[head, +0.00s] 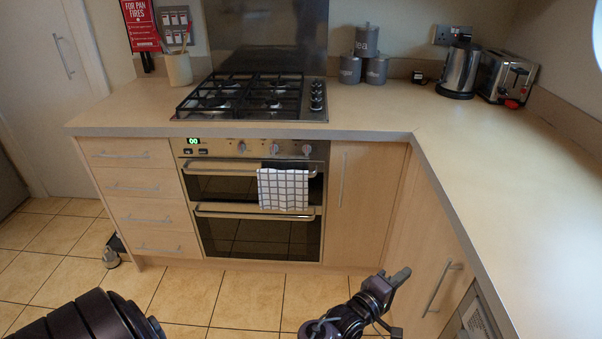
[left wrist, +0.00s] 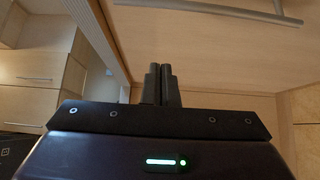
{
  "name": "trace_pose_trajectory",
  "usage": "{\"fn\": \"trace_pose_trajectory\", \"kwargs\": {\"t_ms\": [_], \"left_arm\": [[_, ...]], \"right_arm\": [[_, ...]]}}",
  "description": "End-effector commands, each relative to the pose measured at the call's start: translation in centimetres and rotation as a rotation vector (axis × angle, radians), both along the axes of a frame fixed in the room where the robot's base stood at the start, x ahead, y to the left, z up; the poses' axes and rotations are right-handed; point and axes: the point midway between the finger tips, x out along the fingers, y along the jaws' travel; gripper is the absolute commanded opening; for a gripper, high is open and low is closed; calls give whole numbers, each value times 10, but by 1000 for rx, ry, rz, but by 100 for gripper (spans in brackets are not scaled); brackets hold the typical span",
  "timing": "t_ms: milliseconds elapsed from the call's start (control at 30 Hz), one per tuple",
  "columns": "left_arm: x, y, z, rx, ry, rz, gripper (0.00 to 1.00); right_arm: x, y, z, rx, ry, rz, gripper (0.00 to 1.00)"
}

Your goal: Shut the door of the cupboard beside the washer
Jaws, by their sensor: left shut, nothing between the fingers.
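The pale wood cupboard door (head: 425,235) is under the right-hand worktop, with an upright bar handle (head: 441,287) near its right edge. It looks near its frame in the head view; I cannot tell whether a gap is left. My left gripper (head: 398,277) is in front of the door's lower part, left of the handle, shut and empty. In the left wrist view its fingers (left wrist: 160,84) are together before a wood panel (left wrist: 205,55) with a bar handle (left wrist: 235,10). I cannot tell if they touch it. My right gripper is out of view.
The washer (head: 474,318) shows partly at the lower right. The worktop (head: 490,170) overhangs the door. The oven (head: 255,195) and drawers (head: 145,190) line the far side. The tiled floor (head: 240,295) before them is clear.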

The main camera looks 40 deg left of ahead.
Motion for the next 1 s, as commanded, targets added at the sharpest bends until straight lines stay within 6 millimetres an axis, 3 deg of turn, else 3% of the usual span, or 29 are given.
{"fn": "trace_pose_trajectory", "kwargs": {"t_ms": [467, 800, 1000], "left_arm": [[-5, 1, 0, -1, 1, 0, 0], [-58, 13, -1, -1, 2, 0, 0], [-75, 18, -1, 0, 1, 1, 0]], "right_arm": [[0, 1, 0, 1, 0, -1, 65], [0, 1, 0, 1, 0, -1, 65], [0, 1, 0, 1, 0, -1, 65]]}}
